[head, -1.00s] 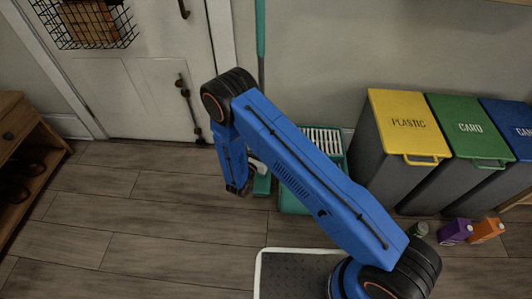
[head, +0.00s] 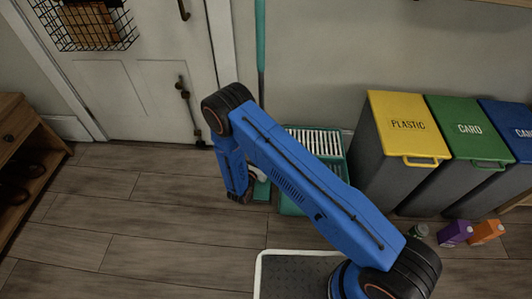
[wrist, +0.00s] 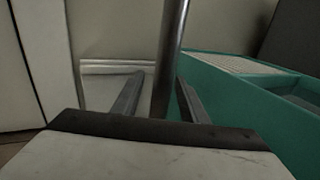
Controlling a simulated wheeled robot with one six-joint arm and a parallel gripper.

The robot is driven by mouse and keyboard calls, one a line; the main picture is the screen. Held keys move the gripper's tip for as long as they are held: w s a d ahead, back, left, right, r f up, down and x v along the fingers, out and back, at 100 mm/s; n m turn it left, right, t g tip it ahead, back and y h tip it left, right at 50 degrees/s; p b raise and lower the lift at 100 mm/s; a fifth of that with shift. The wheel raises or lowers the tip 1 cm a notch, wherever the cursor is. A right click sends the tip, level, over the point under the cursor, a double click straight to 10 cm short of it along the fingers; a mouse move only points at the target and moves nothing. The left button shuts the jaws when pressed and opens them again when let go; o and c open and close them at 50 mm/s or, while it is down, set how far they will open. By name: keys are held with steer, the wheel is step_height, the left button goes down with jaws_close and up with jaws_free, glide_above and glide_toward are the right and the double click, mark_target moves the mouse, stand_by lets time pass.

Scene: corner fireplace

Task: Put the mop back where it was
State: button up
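The mop (head: 260,35) stands near the wall between the door and the bucket, its teal handle upper part rising past the top edge. Its flat teal foot (head: 262,190) is on the floor, partly hidden behind my arm. In the wrist view the grey metal mop pole (wrist: 170,65) stands between the two fingers of my gripper (wrist: 160,98). The fingers are apart, with a gap visible on each side of the pole. The teal mop bucket (head: 333,150) with a white slatted wringer is just right of the mop; it also fills the right of the wrist view (wrist: 235,115).
Yellow (head: 405,120), green (head: 465,125) and blue (head: 512,125) bins stand at right, with small cartons (head: 456,232) on the floor before them. A white door (head: 150,90) is at left, a wooden shoe cabinet (head: 30,150) farther left. The floor at left is clear.

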steer(key=shift+r, duration=0.1)
steer(key=v, duration=1.2)
stand_by(0.5)
